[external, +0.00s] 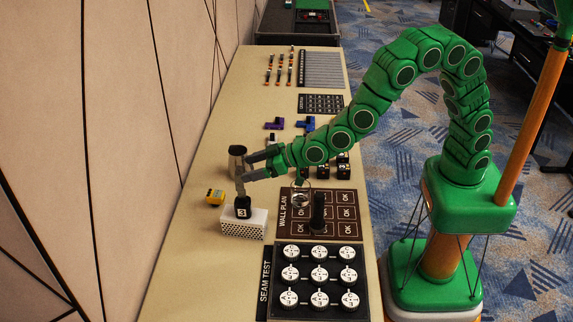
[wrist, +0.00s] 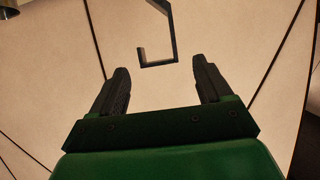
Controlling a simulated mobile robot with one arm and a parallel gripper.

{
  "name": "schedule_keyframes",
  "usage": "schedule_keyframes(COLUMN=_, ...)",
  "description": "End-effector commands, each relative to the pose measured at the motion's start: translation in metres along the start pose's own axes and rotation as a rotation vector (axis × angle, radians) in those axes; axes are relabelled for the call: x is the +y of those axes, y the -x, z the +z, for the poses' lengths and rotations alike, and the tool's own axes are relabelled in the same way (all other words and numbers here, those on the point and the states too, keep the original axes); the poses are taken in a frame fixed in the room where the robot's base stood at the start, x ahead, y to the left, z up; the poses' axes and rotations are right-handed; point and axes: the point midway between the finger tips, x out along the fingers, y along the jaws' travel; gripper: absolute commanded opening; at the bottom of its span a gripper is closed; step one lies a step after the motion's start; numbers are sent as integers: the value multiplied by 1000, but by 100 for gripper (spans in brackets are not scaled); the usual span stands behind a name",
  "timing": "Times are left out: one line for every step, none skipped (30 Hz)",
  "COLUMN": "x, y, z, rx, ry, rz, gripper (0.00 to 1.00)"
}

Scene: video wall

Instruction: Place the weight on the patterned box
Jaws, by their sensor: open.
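The patterned box (external: 243,229) is white with dark dots and sits on the table near its left edge. A small black weight (external: 242,207) with a white mark stands upright on top of it, touching it. My gripper (external: 247,167) is open above the weight, with its fingers pointing left and apart from the weight's body. In the wrist view my gripper (wrist: 160,68) shows two spread dark fingers. A dark angular hook shape (wrist: 158,62) shows between and beyond them; I cannot tell whether it belongs to the weight. The box is out of the wrist view.
The wall plan board (external: 340,228) and the seam test board (external: 318,256) are to the right.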

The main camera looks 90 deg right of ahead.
Motion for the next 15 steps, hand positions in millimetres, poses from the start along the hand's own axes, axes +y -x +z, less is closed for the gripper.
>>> schedule_keyframes(x=-1, y=6, z=-1, rx=1, ry=1, rz=-1, gripper=79)
schedule_keyframes(x=-1, y=9, z=0, rx=1, ry=1, rz=-1, gripper=79)
schedule_keyframes(x=-1, y=14, z=0, rx=0, ry=1, rz=-1, gripper=79)
schedule_keyframes(x=-1, y=17, z=0, rx=0, ry=1, rz=-1, gripper=79)
schedule_keyframes(x=-1, y=20, z=0, rx=0, ry=1, rz=-1, gripper=79)
schedule_keyframes(x=0, y=25, z=0, rx=-1, ry=1, rz=-1, gripper=79)
schedule_keyframes(x=0, y=29, z=0, rx=-1, ry=2, rz=-1, gripper=79)
schedule_keyframes(x=0, y=32, z=0, rx=-1, ry=2, rz=-1, gripper=79)
schedule_keyframes(x=0, y=37, z=0, rx=0, ry=2, rz=-1, gripper=79)
schedule_keyframes(x=0, y=40, z=0, rx=0, ry=2, rz=-1, gripper=79)
schedule_keyframes(x=-1, y=44, z=0, rx=0, ry=2, rz=-1, gripper=79)
schedule_keyframes(x=-1, y=47, z=0, rx=1, ry=2, rz=-1, gripper=79)
schedule_keyframes(x=-1, y=49, z=0, rx=0, ry=1, rz=-1, gripper=79)
schedule_keyframes(x=-1, y=52, z=0, rx=0, ry=1, rz=-1, gripper=79)
schedule_keyframes(x=0, y=54, z=0, rx=0, ry=1, rz=-1, gripper=79)
